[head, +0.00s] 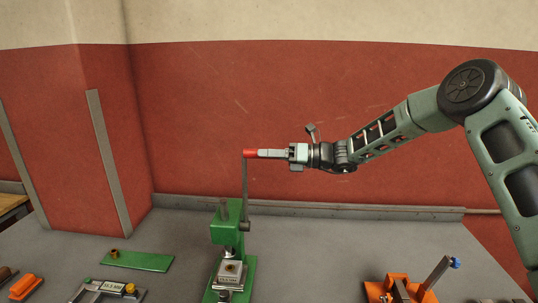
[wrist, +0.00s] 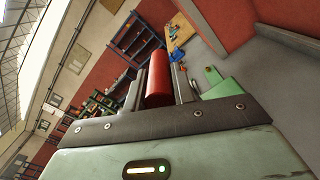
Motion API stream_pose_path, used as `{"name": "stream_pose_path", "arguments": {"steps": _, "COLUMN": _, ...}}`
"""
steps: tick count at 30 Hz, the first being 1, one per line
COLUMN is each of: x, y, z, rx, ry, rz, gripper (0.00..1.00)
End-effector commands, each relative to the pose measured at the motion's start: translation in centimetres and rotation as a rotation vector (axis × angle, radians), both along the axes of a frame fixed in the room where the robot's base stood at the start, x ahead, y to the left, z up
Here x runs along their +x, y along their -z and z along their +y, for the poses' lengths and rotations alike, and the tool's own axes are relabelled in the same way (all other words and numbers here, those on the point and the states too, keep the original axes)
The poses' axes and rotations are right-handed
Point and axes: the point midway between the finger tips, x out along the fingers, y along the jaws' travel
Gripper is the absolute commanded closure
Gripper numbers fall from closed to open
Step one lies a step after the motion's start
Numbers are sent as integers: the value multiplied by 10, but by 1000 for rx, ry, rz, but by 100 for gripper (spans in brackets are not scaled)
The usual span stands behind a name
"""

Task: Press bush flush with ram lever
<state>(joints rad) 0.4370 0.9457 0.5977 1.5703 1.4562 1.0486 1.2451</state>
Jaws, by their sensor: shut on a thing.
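A green press (head: 224,233) stands on the bench with its ram lever (head: 245,190) pointing nearly straight up. The lever's red handle (head: 250,153) is at the top. My gripper (head: 262,154) comes in from the right and is shut on this handle. In the wrist view the red handle (wrist: 158,80) shows between the fingers. A pale block (head: 229,279) sits under the ram with a small brass-coloured round part (head: 231,267), seemingly the bush, at its top. How far the bush stands out of the block is too small to tell.
A green plate (head: 138,261) with a small brass piece lies left of the press. A grey fixture (head: 105,291) and an orange object (head: 26,286) are at front left. An orange fixture (head: 400,289) with a blue-tipped lever stands at right. Bench between it and the press is clear.

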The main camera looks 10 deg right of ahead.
Motion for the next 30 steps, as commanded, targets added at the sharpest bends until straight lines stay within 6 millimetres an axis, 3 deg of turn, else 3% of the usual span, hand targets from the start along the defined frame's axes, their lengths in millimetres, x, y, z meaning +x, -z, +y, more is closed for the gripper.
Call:
{"name": "stream_pose_path", "arguments": {"steps": 19, "x": 3, "y": 3, "z": -2, "rx": 16, "ry": 3, "rz": 55, "gripper": 100}}
{"name": "stream_pose_path", "arguments": {"steps": 20, "x": 3, "y": 3, "z": -2, "rx": 15, "ry": 4, "rz": 55, "gripper": 69}}
{"name": "stream_pose_path", "arguments": {"steps": 21, "x": 3, "y": 3, "z": -2, "rx": 15, "ry": 4, "rz": 55, "gripper": 58}}
{"name": "stream_pose_path", "arguments": {"steps": 22, "x": 3, "y": 3, "z": -2, "rx": 16, "ry": 3, "rz": 55, "gripper": 53}}
{"name": "stream_pose_path", "arguments": {"steps": 30, "x": 2, "y": 2, "z": -2, "rx": 16, "ry": 2, "rz": 54, "gripper": 53}}
